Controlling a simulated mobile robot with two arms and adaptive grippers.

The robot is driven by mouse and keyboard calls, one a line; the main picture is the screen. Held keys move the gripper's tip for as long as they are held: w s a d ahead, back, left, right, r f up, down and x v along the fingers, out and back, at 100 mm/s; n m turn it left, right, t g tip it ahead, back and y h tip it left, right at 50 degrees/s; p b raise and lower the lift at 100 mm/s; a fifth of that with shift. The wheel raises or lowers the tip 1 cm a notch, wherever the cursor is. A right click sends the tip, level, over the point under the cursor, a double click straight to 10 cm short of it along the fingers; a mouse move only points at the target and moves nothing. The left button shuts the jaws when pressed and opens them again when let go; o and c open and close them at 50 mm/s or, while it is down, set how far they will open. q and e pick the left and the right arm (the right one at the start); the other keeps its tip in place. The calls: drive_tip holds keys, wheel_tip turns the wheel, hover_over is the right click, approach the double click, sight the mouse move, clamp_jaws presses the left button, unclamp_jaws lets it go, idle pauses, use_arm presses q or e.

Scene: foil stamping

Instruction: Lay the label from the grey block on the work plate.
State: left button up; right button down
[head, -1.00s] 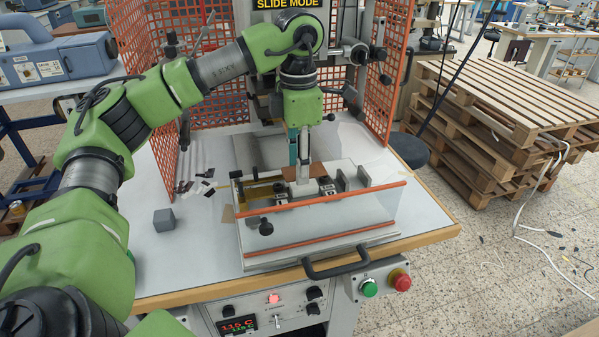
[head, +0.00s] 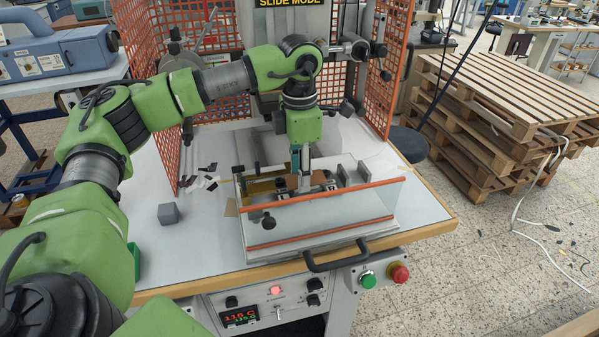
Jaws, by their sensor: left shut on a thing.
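The grey block (head: 168,213) stands on the table left of the press slide, and no label shows on its top. My left gripper (head: 304,188) points straight down over the slide, behind the clear guard with orange edges. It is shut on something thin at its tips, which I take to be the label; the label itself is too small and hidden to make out. A brown surface (head: 292,182) shows beside the fingertips, at the work plate. Whether the label touches the plate I cannot tell. My right gripper is out of view.
The clear guard (head: 330,212) stands in front of the slide, with a dark handle (head: 336,257) below. Orange mesh screens (head: 160,95) flank the press. Dark scraps (head: 208,178) lie left of the slide. The table (head: 185,250) around the block is mostly free.

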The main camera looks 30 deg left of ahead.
use_arm(q)
drive_tip(key=shift+o, duration=0.2)
drive_tip(key=shift+s+f, duration=0.2)
drive_tip(key=shift+f, duration=0.45)
drive_tip(key=o, duration=0.4)
drive_tip(key=shift+w+f, duration=0.2)
drive_tip(key=shift+w, duration=0.05)
drive_tip(key=shift+r, duration=0.3)
drive_tip(key=shift+w+r+p, duration=0.1)
drive_tip(key=shift+r+p, duration=0.3)
drive_tip(key=shift+r, duration=0.1)
wheel_tip(320, 180, up, 12)
drive_tip(key=b, duration=0.2)
drive_tip(key=shift+r, duration=0.15)
